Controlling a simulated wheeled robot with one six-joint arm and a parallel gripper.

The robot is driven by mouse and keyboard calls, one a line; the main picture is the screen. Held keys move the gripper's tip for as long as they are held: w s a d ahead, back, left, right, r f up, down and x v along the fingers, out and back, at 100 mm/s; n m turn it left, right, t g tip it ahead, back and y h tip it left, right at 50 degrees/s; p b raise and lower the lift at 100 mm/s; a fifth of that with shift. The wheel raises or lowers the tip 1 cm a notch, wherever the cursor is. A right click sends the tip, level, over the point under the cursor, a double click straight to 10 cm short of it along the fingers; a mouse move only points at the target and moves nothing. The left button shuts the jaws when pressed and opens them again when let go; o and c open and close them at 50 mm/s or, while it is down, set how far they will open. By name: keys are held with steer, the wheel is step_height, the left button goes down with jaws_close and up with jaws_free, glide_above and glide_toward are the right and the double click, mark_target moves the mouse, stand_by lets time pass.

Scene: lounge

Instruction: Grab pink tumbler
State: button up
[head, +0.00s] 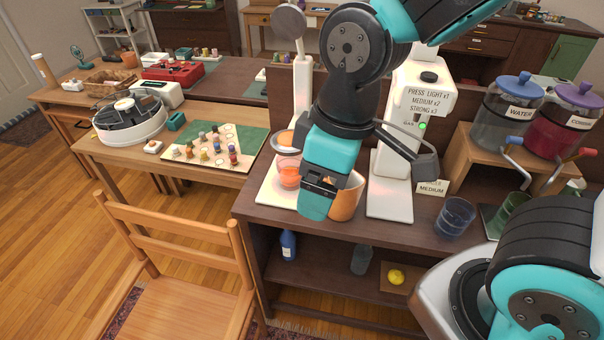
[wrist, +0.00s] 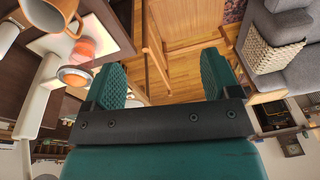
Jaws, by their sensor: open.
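The pink tumbler (head: 289,174) looks pinkish-orange and see-through. It stands upright on the pale base of a white press, just left of my gripper (head: 319,200) in the head view. In the wrist view the tumbler (wrist: 82,48) is at the upper left, outside the jaws. My gripper (wrist: 162,62) points down with its two green fingers apart and only floor and a chair between them. It is not around the tumbler. In the head view the gripper partly covers an orange mug (head: 346,200) to the right of the tumbler.
A white dispenser (head: 390,180) stands to the right. A blue glass (head: 455,216) is farther right on the counter. A wooden chair (head: 180,255) stands in front at left.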

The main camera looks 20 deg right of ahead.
steer(key=w+d+f+n+t+h+b, duration=0.1)
steer(key=w+f+n+t+h+b, duration=0.5)
steer(key=f, duration=1)
steer(key=n+t+h+b, duration=0.3)
steer(key=n+t, duration=0.2)
steer(key=n, duration=0.9)
glide_toward(287, 180)
steer(key=x, duration=0.3)
steer(key=p+x, duration=0.1)
steer(key=x, duration=0.1)
steer(key=shift+w+d, duration=0.25)
steer(key=shift+d, duration=0.2)
steer(key=shift+p+x, duration=0.75)
steer(key=shift+x, duration=2.15)
steer(key=shift+a+f, duration=0.2)
steer(key=c, duration=0.8)
